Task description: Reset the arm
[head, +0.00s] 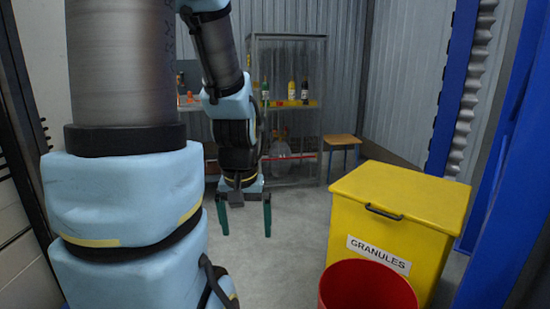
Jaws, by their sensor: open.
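My gripper (245,217) hangs pointing down in the head view, a little left of the picture's middle. Its two green fingers are apart, with nothing between them, above the bare grey floor. My arm is bent, with its upper part (125,190) large in the left of the view and its forearm coming down from the top to the gripper. No object is in touch with the fingers.
A yellow bin (425,203) marked GRANULES stands at right, with a red bucket (367,290) in front of it. A glass-sided shelf (290,130) with bottles and a wooden stool (342,141) stand behind. Blue posts (458,95) edge the right side. Floor (285,235) between gripper and bin is clear.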

